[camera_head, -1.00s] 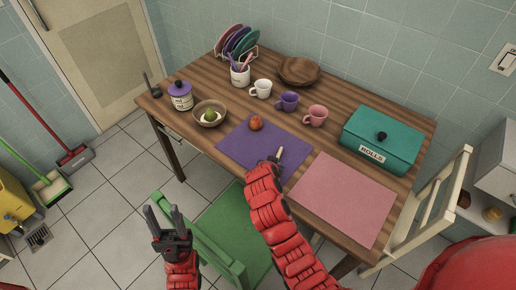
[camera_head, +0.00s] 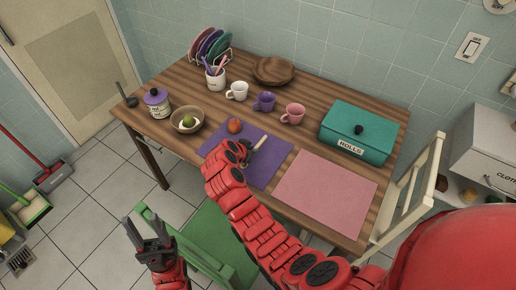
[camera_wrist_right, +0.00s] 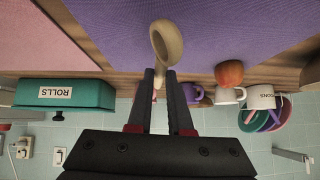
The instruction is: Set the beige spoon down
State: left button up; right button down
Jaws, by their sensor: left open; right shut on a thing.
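The beige spoon (camera_head: 261,141) is in my right gripper (camera_head: 246,152), over the purple placemat (camera_head: 270,165). In the right wrist view the spoon's rounded end (camera_wrist_right: 167,42) sticks out beyond the fingertips of my right gripper (camera_wrist_right: 160,75), with the purple placemat (camera_wrist_right: 230,30) behind it. I cannot tell whether the spoon touches the mat. My left gripper (camera_head: 149,229) is open and empty, away from the table beside the green chair (camera_head: 215,235).
A red tomato (camera_head: 235,125) is on the purple mat's far left part. A bowl (camera_head: 187,120), a white cup (camera_head: 237,91), a purple cup (camera_head: 264,101) and a pink cup (camera_head: 293,113) stand beyond. The teal rolls box (camera_head: 358,132) is right. The pink placemat (camera_head: 325,190) is bare.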

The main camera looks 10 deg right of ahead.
jog(key=shift+w+d+f, duration=0.1)
jog(key=shift+w+d, duration=0.25)
jog(key=shift+d, duration=0.45)
jog(key=shift+w+d+p, duration=0.2)
jog(key=shift+d+p, duration=0.25)
jog(key=shift+d, duration=0.05)
notch_tip(320, 180, down, 3)
jog(key=shift+p, duration=0.65)
jog(key=shift+f, duration=0.35)
jog(key=shift+f, duration=0.1)
jog(key=c, duration=0.8)
grip_release()
jog(key=shift+c, duration=0.2)
